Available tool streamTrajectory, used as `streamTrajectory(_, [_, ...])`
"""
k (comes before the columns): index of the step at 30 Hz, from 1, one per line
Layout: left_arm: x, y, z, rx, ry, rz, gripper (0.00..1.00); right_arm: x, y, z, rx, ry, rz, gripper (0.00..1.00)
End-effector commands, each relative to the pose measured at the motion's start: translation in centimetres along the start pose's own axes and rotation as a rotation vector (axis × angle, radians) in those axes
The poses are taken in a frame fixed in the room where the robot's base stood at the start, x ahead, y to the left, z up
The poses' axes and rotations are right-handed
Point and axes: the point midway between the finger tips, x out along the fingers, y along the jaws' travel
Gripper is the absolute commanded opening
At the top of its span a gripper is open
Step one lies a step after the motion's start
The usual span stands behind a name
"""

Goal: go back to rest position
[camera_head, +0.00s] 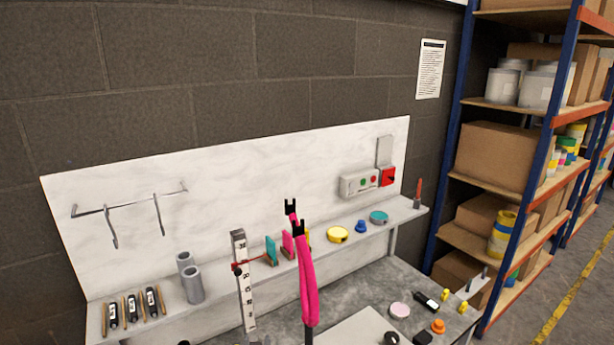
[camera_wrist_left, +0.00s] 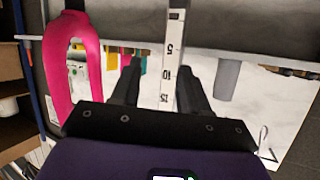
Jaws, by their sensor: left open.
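My left gripper (camera_wrist_left: 162,64) shows in the left wrist view as two black fingers standing wide apart. It is open and I see nothing held. A white measuring post (camera_wrist_left: 173,50) with black numbers shows in the gap between the fingers and looks to stand beyond them. A pink fork (camera_wrist_left: 85,62) is at the left of that view, beside the fingers. In the head view the pink fork (camera_head: 307,280) stands upright with black tips, to the right of the measuring post (camera_head: 241,270). I cannot make out the left gripper clearly there. My right gripper is in neither view.
A storage rack (camera_head: 495,190) stands at the right, beside open floor.

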Motion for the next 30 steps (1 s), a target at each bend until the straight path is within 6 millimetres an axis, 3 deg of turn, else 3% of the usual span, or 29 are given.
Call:
streamTrajectory(1, [0.1,0.1,4.3,-0.014,-0.1,0.045,0.45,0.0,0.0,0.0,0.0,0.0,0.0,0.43])
streamTrajectory(6, [-2.6,1.1,17.1,-0.106,-0.445,0.184,0.45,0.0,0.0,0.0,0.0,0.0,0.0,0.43])
streamTrajectory(9, [-6.1,1.4,23.8,-0.174,-0.664,0.242,0.45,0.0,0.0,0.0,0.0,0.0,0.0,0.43])
streamTrajectory(13, [-11.5,1.9,30.3,-0.259,-0.922,0.291,0.45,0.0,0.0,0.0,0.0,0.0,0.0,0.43])
streamTrajectory(16, [-15.2,2.1,33.3,-0.307,-1.072,0.311,0.45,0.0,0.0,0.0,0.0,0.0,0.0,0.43])
streamTrajectory(20, [-18.1,2.2,35.1,-0.343,-1.183,0.322,0.45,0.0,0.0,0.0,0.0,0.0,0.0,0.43])
streamTrajectory(30, [-18.8,2.3,35.5,-0.352,-1.209,0.324,0.45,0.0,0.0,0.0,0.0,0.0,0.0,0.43])
